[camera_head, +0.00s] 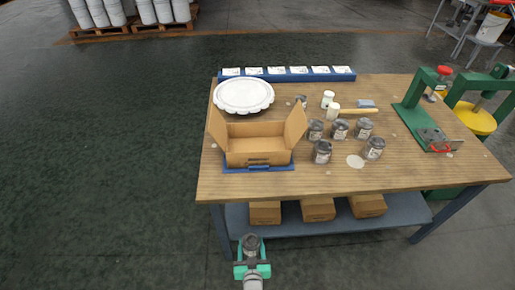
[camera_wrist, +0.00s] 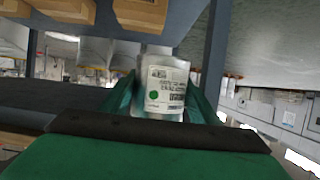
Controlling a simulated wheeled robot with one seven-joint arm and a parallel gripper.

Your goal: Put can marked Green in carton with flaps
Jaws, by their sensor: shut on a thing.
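In the head view my gripper (camera_head: 252,262) is in front of the table's near edge, below the carton. It is shut on a metal can (camera_head: 251,243). In the wrist view the can (camera_wrist: 163,85) sits between the green fingers, and its white label carries a green dot; the small print is hard to read. The open carton with flaps (camera_head: 258,158) stands on a blue base at the table's front left, its side flaps spread outward. Its inside shows no can.
Several other cans (camera_head: 340,129) stand right of the carton on the wooden table (camera_head: 310,187). A white scalloped lid (camera_head: 243,96) lies behind the carton. A green press (camera_head: 425,110) stands at the right. Small cartons (camera_head: 318,209) sit on the lower shelf. The floor at left is clear.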

